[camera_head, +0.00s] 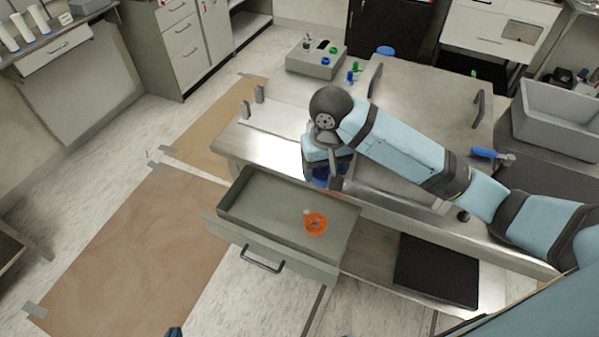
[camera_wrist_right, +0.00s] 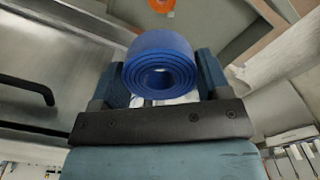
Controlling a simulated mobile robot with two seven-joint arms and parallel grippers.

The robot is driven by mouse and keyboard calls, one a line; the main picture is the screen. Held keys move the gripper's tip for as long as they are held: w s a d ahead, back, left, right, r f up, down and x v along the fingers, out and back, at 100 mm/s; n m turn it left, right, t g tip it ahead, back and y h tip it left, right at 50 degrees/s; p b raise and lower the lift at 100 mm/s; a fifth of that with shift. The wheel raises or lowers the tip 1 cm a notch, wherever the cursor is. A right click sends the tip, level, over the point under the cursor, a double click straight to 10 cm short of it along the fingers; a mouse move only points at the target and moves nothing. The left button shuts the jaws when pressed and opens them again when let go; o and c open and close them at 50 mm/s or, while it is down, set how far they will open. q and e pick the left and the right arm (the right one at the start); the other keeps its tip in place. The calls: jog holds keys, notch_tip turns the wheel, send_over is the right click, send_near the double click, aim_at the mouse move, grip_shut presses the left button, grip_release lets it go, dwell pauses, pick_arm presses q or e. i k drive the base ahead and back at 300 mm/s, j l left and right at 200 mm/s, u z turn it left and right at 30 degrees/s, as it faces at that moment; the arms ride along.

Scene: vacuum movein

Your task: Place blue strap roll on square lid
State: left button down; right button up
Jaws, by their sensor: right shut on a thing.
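The blue strap roll (camera_wrist_right: 160,45) is a coiled blue band between the two fingers of my right gripper (camera_wrist_right: 160,80), which is shut on it. In the head view, my right gripper (camera_head: 328,178) hangs over the front edge of the bench, just behind the open drawer, and partly hides the dark blue roll (camera_head: 322,173). The square lid (camera_head: 425,95) appears to be the large metal plate with upright handles on the bench, behind and right of the gripper; my right arm covers part of it. A small dark tip at the bottom edge appears to be my left gripper (camera_head: 175,332).
An open drawer (camera_head: 270,205) holds an orange roll (camera_head: 315,223). A grey box (camera_head: 316,60) with coloured knobs stands at the back of the bench. A grey bin (camera_head: 555,120) and a blue-handled tool (camera_head: 490,153) are at the right. A black slab (camera_head: 437,270) lies on the lower shelf.

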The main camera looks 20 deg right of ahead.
aim_at(436, 103)
jog(key=k+l, duration=0.5)
jog(key=l, duration=0.2)
jog(key=k+l, duration=0.1)
jog(key=l, duration=0.2)
jog(key=k+l+u, duration=0.1)
jog(key=l, duration=0.15)
